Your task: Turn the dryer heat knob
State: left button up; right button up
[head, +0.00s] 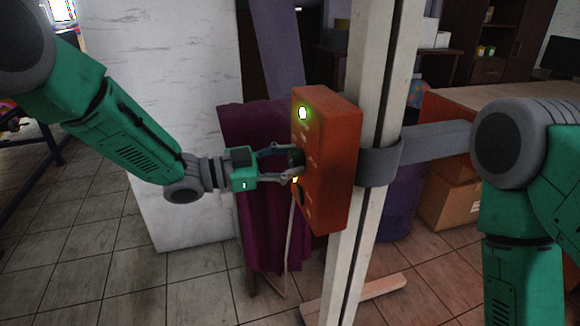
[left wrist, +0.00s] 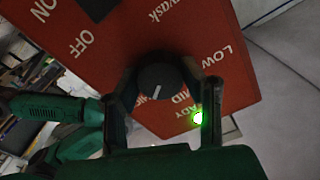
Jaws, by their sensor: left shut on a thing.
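The dryer control box (head: 330,160) is an orange-red box fixed to a pale upright post, with a green light lit near its top. The heat knob (left wrist: 157,82) is a round black dial with a white pointer line, among the labels LOW and MID. My left gripper (head: 292,163) is at the box face, shut on the knob; in the left wrist view its fingers (left wrist: 160,95) stand on both sides of it. The pointer line points down in that view, roughly toward MID. The fingers partly hide the lettering. My right arm shows at the right, but its gripper is out of view.
The pale post (head: 372,100) stands behind the box, with a grey band around it. A purple cloth (head: 262,220) hangs just left of the box. A white panel (head: 170,120) stands behind my left arm. Cardboard boxes (head: 452,200) sit at the right. Tiled floor is open at the lower left.

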pick_arm(q)
jog(key=shift+f+m, duration=0.2)
jog(key=shift+m, duration=0.3)
jog(key=shift+b, duration=0.3)
jog(key=o, duration=1.1)
jog(key=shift+w, duration=0.15)
jog(key=shift+o, duration=0.2)
jog(key=shift+a+r, duration=0.1)
jog(key=v, duration=1.1)
jog(key=shift+a, duration=0.35)
